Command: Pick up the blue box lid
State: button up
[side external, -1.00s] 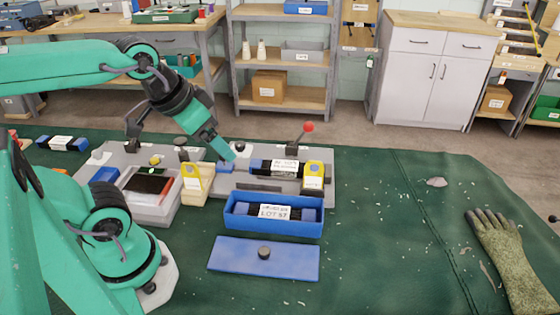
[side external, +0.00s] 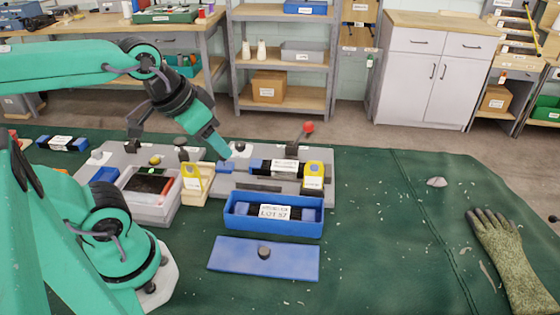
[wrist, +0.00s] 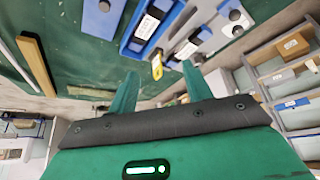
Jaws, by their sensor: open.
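The blue box lid (side external: 290,262) is a flat blue plate with a dark round knob (side external: 264,252), lying on the green mat in front of the blue box (side external: 232,221). The lid also shows at the top of the wrist view (wrist: 99,24), partly cut off. The box is uncovered and holds a dark bundle with a white label (side external: 275,212). My gripper (side external: 223,154) is over the grey fixture behind the box, apart from the lid. In the wrist view my gripper (wrist: 158,82) has its two fingers spread with nothing between them.
A grey fixture (side external: 320,200) with yellow tags and a red-knobbed lever (side external: 308,128) stands behind the box. A grey tray (side external: 150,212) is to the left. A glove (side external: 505,255) lies at the far right. The mat right of the lid is mostly clear.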

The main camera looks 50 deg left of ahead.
jog(key=w+d+f+n+g, duration=0.1)
jog(key=w+d+f+g, duration=0.2)
jog(key=d+f, duration=0.25)
jog(key=n+g, duration=0.1)
jog(key=g, duration=0.1)
send_over(265, 250)
jog(key=f, duration=0.8)
jog(key=shift+w+a+f, duration=0.25)
jog(key=shift+f, duration=0.05)
jog(key=shift+s+d+f+g, duration=0.15)
jog(key=shift+d+f+g, duration=0.2)
jog(key=shift+f, duration=0.2)
jog(key=shift+f, duration=0.1)
jog(key=shift+f, duration=1.25)
jog(key=shift+s+a+f, duration=0.1)
jog(key=shift+a+f, duration=0.05)
jog(key=shift+f, duration=2.4)
grip_shut()
